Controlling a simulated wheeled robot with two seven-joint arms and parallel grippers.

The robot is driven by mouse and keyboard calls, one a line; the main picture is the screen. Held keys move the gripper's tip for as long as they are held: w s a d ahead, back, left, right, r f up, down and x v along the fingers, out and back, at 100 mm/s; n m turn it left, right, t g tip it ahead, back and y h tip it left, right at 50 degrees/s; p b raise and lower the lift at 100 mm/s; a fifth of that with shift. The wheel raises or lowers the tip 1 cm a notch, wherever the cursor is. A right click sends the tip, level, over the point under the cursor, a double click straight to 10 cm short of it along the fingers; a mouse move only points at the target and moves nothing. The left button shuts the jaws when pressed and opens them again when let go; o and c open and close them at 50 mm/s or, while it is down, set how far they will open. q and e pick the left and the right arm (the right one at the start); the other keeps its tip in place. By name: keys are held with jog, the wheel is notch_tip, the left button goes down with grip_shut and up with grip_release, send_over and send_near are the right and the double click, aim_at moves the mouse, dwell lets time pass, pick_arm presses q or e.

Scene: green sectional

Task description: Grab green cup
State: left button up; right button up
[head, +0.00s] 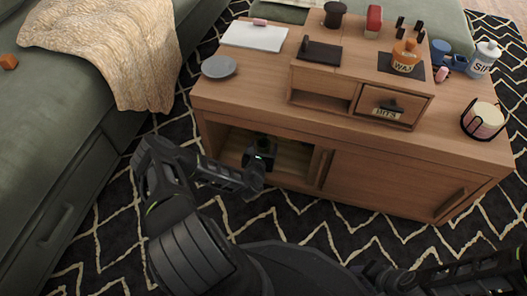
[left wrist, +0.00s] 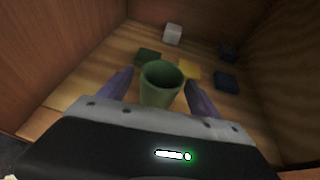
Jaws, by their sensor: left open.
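The green cup (left wrist: 160,92) stands upright on the floor of a wooden compartment in the left wrist view. My left gripper (left wrist: 160,77) is open, with one finger on each side of the cup. I cannot tell whether either finger touches it. In the head view my left gripper (head: 261,153) reaches into the open left compartment of the wooden cabinet (head: 385,180). The cup is not visible there. My right arm runs along the lower right of the head view, and its gripper cannot be made out.
A white block (left wrist: 172,33), a yellow piece (left wrist: 189,69), a dark green piece (left wrist: 148,56) and dark blue pieces (left wrist: 226,81) lie around the cup. The compartment walls are close. A grey plate (head: 218,67) and an orange jar (head: 405,55) stand on the cabinet top.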

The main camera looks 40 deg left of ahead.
aim_at(264, 143)
pick_arm(q)
jog(key=b+x, duration=0.1)
jog(key=x, duration=0.2)
jog(key=shift+w+a+f, duration=0.1)
jog(key=shift+w, duration=0.1)
jog(key=shift+c, duration=0.4)
jog(key=c, duration=1.3)
